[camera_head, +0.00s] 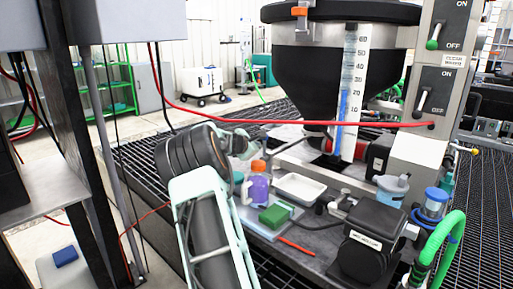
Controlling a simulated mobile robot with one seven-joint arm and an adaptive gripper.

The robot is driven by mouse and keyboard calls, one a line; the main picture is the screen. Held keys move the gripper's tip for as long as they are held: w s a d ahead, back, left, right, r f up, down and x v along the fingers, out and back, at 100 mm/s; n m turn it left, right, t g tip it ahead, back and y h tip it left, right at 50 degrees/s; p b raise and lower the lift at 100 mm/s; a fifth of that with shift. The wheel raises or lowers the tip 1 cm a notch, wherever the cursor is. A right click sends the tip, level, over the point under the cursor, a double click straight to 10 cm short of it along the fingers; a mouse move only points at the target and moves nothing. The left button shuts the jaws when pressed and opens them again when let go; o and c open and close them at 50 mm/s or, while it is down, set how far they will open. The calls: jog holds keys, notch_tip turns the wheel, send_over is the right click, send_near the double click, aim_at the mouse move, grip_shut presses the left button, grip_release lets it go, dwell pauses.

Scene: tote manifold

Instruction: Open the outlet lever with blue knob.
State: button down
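I cannot make out an outlet lever with a blue knob for certain. A blue-topped fitting (435,197) stands at the lower right, beside a thick green hose (448,240). A small container with a blue-grey lid (391,187) is to its left. The black hopper (312,95) stands at the back, with a white level gauge (353,70) in front showing a blue strip. My gripper (243,146) is at the end of my arm, left of the hopper and above the bench, well apart from the blue-topped fitting. Its fingers are small and partly hidden by my wrist.
The bench holds a purple bottle with an orange cap (258,183), a white tray (299,188), a green sponge (275,215) and a black motor box (370,240). A red hose (290,121) crosses behind my arm. A switch panel (440,70) stands at right.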

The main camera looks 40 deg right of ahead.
jog(key=shift+s+d, duration=0.3)
jog(key=shift+s, duration=0.3)
jog(key=shift+r, duration=0.1)
jog(key=w+v, duration=0.1)
jog(key=v, duration=1.1)
jog(key=shift+a, duration=0.35)
